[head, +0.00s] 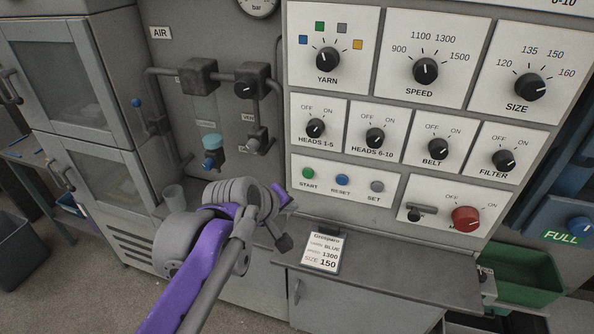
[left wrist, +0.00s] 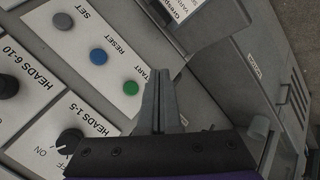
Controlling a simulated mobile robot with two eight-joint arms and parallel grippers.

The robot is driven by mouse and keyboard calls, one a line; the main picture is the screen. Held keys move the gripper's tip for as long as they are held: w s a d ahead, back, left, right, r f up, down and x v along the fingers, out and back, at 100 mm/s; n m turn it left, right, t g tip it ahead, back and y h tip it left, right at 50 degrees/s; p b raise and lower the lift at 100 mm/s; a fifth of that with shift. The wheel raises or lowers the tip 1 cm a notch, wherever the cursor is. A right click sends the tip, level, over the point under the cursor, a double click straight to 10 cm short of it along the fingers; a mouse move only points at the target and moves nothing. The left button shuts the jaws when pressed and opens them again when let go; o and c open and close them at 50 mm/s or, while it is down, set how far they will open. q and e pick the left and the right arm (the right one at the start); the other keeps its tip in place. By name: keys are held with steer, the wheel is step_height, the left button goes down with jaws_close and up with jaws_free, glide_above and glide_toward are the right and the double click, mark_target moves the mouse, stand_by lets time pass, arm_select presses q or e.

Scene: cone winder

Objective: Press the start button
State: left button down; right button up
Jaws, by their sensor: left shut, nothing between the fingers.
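The green start button (head: 308,173) is at the left end of the lower button row on the machine's panel, above the label START. In the left wrist view the green start button (left wrist: 131,88) lies just left of the fingertips, uncovered. My left gripper (head: 288,203) is in front of the panel, below and left of the button in the head view. Its fingers (left wrist: 156,88) are shut together with nothing between them. Whether they touch the panel cannot be told. My right gripper is not in view.
The blue reset button (head: 342,180) and grey set button (head: 377,187) sit right of start. Knobs fill the panel above. A red knob (head: 466,218) is at lower right. A card (head: 321,252) stands below the panel. A grey ledge (head: 400,283) juts out beneath.

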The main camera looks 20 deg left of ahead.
arm_select(q)
steer(key=shift+w+d+r, duration=0.1)
steer(key=shift+r, duration=0.05)
glide_toward(307, 179)
step_height(307, 179, down, 4)
steer(key=w+d, duration=0.1)
steer(key=shift+w+d+f, duration=0.1)
steer(key=shift+w+f, duration=0.1)
steer(key=shift+w, duration=0.65)
steer(key=shift+w, duration=0.1)
stand_by(1.7)
steer(key=shift+w, duration=0.35)
steer(key=shift+w, duration=0.35)
stand_by(0.7)
steer(key=shift+s, duration=0.85)
